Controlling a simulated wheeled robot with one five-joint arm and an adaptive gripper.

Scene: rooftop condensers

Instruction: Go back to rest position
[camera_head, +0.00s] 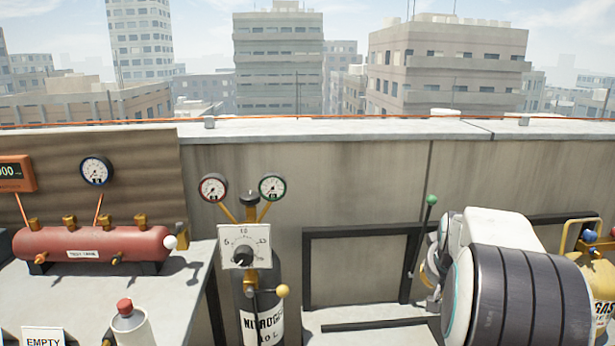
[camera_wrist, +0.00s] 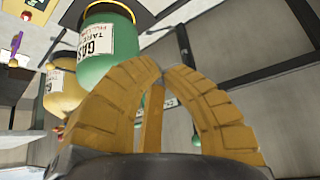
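My gripper (camera_wrist: 160,75) shows in the wrist view with its yellow ridged fingers curved inward. Their tips come together, and I see nothing held between them. Just beyond the fingers stands a green gas cylinder (camera_wrist: 120,62) with a white label, partly hidden by the left finger. A yellow gas cylinder (camera_wrist: 62,90) is left of it. In the head view my white and dark arm fills the lower right, and the gripper itself is hidden there.
A yellow cylinder (camera_head: 603,275) stands right of my arm. A black nitrogen cylinder (camera_head: 263,310) with gauges and a green-knobbed lever (camera_head: 431,201) stand left of it. A grey bench (camera_head: 190,290) holds a red tank (camera_head: 90,243) and a red-capped can (camera_head: 130,325). A parapet (camera_head: 350,170) runs behind.

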